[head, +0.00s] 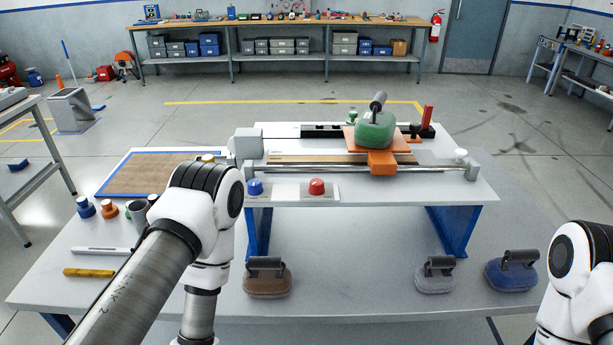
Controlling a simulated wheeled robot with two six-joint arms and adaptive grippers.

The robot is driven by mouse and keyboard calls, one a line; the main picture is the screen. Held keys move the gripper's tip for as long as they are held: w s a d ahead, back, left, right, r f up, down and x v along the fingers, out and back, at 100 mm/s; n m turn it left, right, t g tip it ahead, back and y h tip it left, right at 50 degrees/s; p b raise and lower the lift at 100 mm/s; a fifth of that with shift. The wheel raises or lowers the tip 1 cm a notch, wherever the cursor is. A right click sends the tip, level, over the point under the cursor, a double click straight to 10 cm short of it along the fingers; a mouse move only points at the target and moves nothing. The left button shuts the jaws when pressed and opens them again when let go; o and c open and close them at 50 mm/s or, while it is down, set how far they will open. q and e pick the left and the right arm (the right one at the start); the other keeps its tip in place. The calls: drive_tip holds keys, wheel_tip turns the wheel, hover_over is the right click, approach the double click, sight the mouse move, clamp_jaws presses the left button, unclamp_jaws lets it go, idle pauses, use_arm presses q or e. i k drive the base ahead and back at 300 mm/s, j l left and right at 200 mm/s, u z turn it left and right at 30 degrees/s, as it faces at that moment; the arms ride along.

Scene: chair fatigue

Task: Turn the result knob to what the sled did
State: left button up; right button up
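A white test rig (470,187) stands on the table with a blue knob (254,187) and a red knob (317,187) at its front left edge. I cannot tell which is the result knob, nor read any marks or pointer. A pale blank-looking plate (286,191) lies between them. The orange sled (382,163) sits on the rails, right of the rig's middle, with a green handled weight (375,130) on it. My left arm bends down in front of the table's left part, left of the blue knob. My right arm shows at the lower right. Both grippers are out of view.
Brown (267,282), grey (435,277) and blue (512,274) handled weights stand along the table's front. A cork-coloured board (150,175), small pots (108,209), a white marker-like stick (100,250) and a yellow stick (90,272) lie left. The table between brown and grey weights is clear.

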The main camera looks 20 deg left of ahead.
sight(255, 186)
drive_tip(key=u, duration=1.1)
